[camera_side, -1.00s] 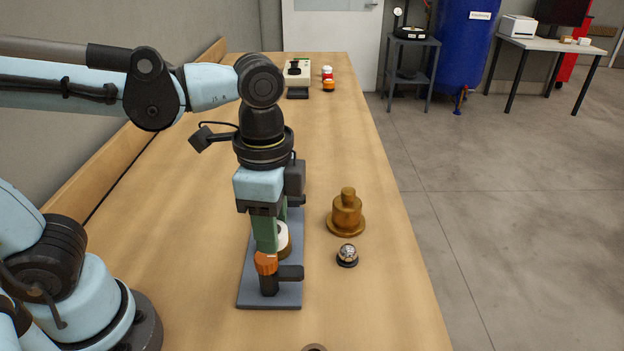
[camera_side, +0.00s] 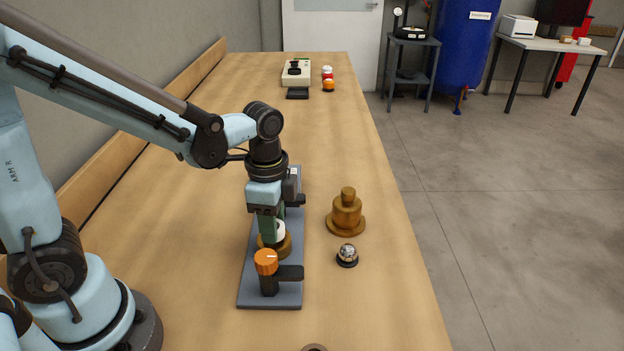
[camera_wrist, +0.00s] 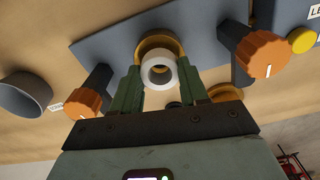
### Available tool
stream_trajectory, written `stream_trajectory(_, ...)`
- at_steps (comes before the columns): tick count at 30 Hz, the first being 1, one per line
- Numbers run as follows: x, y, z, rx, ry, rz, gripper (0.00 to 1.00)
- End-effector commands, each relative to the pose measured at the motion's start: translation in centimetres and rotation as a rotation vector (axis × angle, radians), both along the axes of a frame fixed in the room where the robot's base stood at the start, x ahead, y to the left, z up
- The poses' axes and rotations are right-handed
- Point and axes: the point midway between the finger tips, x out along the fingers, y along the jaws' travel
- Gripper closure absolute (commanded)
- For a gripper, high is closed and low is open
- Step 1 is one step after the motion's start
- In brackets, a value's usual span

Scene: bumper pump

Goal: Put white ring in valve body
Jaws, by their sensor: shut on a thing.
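The white ring (camera_side: 280,230) is between the green fingers of my gripper (camera_wrist: 158,75), which is shut on it. In the wrist view the ring (camera_wrist: 158,68) shows its open bore and overlaps the brass valve body (camera_wrist: 150,42), covering part of its mouth. In the side view the ring sits at the top of the brass valve body (camera_side: 286,246), with a finger hiding its left part. I cannot tell whether the ring touches the body or is inside it.
The valve body stands on a grey plate (camera_side: 252,290). An orange knob (camera_side: 266,262) stands in front of it. A stepped brass part (camera_side: 346,212) and a small domed gauge (camera_side: 347,255) stand to the right. The bench behind is mostly clear.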

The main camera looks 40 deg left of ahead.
Motion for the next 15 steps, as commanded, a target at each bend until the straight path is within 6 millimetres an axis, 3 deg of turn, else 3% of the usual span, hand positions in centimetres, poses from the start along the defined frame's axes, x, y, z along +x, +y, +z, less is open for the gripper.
stream_trajectory(4, 0.0, -0.03, -0.93, 0.0, 0.0, 0.0, 0.85)
stream_trajectory(15, -0.02, -0.04, -1.19, 0.0, 0.0, 0.0, 0.85)
